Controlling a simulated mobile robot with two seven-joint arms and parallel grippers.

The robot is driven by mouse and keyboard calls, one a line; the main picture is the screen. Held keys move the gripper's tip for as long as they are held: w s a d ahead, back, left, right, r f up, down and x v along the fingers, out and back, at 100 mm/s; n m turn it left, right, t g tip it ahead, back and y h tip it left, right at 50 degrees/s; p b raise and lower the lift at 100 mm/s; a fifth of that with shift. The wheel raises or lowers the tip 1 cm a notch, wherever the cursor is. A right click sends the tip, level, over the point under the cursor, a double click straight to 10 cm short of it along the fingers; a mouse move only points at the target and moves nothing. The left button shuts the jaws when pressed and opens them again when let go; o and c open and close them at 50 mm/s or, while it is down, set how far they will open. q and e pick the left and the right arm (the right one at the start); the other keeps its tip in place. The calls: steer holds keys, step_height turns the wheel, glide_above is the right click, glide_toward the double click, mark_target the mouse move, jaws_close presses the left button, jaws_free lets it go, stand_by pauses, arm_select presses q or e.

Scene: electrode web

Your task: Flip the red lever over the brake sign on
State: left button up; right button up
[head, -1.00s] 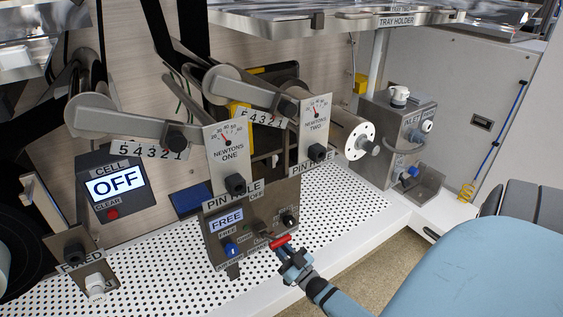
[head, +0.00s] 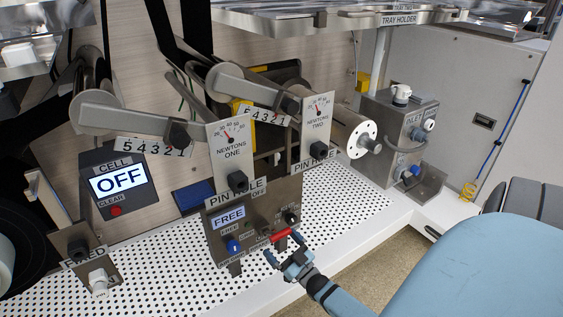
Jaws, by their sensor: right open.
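The red lever (head: 281,236) sticks out from the lower right of a grey control panel (head: 222,249), which has a screen reading FREE. The small lettering under the lever is too small and partly covered to read, so I cannot pick out the brake sign. My right gripper (head: 283,247) is open, just in front of and below the lever, with one finger to its lower left and the other by its right end. I cannot tell whether a finger touches it. My left gripper is not in view.
The OFF display box (head: 119,182) stands left. The perforated white bench (head: 345,196) is clear to the right.

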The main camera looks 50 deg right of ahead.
steer(key=shift+s, duration=0.1)
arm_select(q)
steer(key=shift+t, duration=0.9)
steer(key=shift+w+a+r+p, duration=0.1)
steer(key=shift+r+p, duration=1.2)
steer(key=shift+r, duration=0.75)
arm_select(e)
steer(key=v, duration=1.3)
steer(key=shift+s+f, duration=0.15)
steer(key=shift+s, duration=0.15)
